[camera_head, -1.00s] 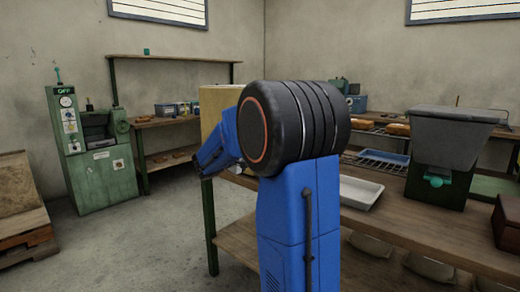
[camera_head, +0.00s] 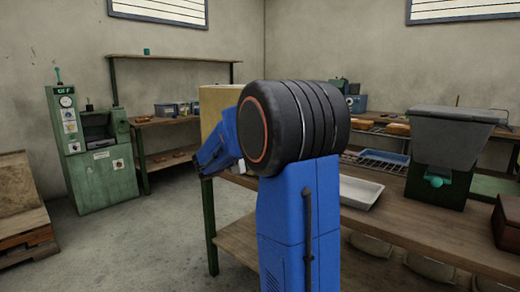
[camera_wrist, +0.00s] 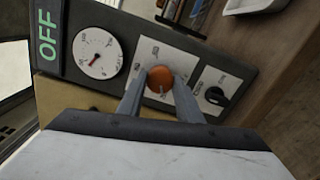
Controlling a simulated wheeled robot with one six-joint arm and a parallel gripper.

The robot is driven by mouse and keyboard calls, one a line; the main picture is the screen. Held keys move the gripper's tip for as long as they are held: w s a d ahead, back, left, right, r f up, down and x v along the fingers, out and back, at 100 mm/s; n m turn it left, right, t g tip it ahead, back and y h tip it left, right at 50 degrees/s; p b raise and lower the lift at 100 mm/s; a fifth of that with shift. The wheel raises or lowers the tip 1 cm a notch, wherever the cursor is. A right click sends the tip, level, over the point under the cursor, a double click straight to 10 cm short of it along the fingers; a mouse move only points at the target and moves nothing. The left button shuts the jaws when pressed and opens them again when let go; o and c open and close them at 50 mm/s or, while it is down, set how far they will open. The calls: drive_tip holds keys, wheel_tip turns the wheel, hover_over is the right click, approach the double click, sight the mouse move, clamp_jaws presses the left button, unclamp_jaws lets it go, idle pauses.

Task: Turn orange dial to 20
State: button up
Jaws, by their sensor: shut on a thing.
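The orange dial (camera_wrist: 160,79) sits on a light label plate of a dark control panel (camera_wrist: 118,19) in the wrist view. My gripper (camera_wrist: 158,88) has its two grey fingers on either side of the dial and is shut on it. A few marks show around the dial, but their numbers are too small to read. In the head view my blue arm bends left and my gripper (camera_head: 200,170) is near a tan box-like surface (camera_head: 215,105); the dial is hidden there.
Left of the dial is a round white gauge (camera_wrist: 99,52) with a red needle, beside a green OFF display (camera_wrist: 47,35). A black knob (camera_wrist: 215,95) is to its right. A wooden bench (camera_head: 400,225) holds a white tray (camera_head: 358,192) and a grey-lidded bin (camera_head: 440,140).

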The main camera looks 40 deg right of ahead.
drive_tip(key=shift+f, duration=0.1)
drive_tip(key=o, duration=1)
drive_tip(key=shift+o, duration=0.2)
drive_tip(key=shift+a, duration=0.1)
drive_tip(key=s+a, duration=0.1)
drive_tip(key=a, duration=1.6)
drive_tip(key=shift+s, duration=0.15)
drive_tip(key=shift+a, duration=0.1)
